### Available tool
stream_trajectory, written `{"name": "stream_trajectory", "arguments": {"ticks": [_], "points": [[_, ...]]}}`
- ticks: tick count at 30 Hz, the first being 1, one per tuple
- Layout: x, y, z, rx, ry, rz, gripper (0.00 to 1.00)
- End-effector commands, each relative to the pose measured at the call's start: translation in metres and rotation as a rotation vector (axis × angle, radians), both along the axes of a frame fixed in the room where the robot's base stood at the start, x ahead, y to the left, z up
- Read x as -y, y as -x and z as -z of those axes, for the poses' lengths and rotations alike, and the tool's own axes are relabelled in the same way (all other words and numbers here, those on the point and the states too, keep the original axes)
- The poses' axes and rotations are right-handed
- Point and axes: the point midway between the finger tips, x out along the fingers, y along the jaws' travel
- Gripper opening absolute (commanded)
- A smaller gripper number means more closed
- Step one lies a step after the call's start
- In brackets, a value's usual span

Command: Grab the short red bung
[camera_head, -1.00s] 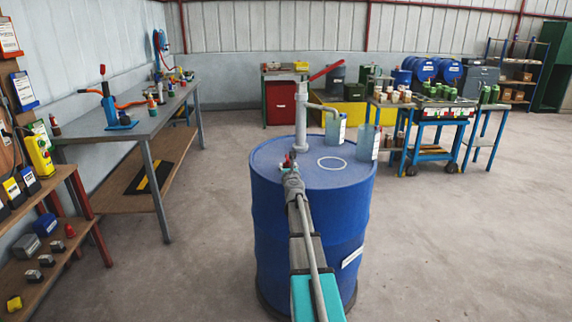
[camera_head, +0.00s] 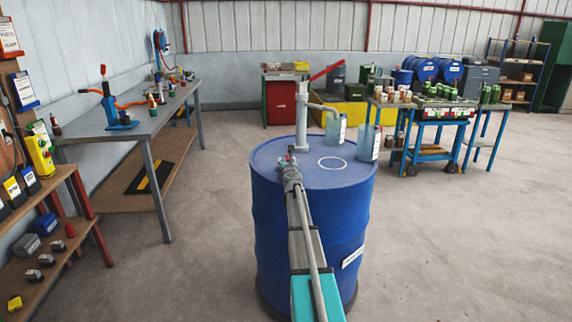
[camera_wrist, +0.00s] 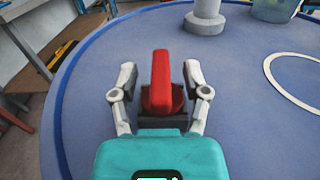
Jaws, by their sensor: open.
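A red bung (camera_wrist: 161,82) stands upright on the blue drum top in the wrist view, with a dark block or base visible beneath and behind its near side. My gripper (camera_wrist: 160,76) is open, one finger on each side of the bung, with a gap visible on both sides. In the head view my gripper (camera_head: 289,163) is over the near left part of the drum top and mostly hides the bung. Whether the fingertips touch the drum top cannot be told.
The blue drum (camera_head: 345,210) carries a grey hand pump (camera_head: 301,118) with a red lever behind my gripper. Two translucent containers (camera_head: 368,143) hang or stand at its far right edge. A workbench (camera_head: 150,125) is on the left. Open floor lies to the right.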

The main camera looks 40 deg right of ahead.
Motion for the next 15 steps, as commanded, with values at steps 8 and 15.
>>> {"name": "stream_trajectory", "arguments": {"ticks": [8,15], "points": [[0.0069,-0.0108,0.0,0.0,0.0,0.0,0.6],[0.0069,-0.0102,0.0,0.0,0.0,0.001,0.6]]}}
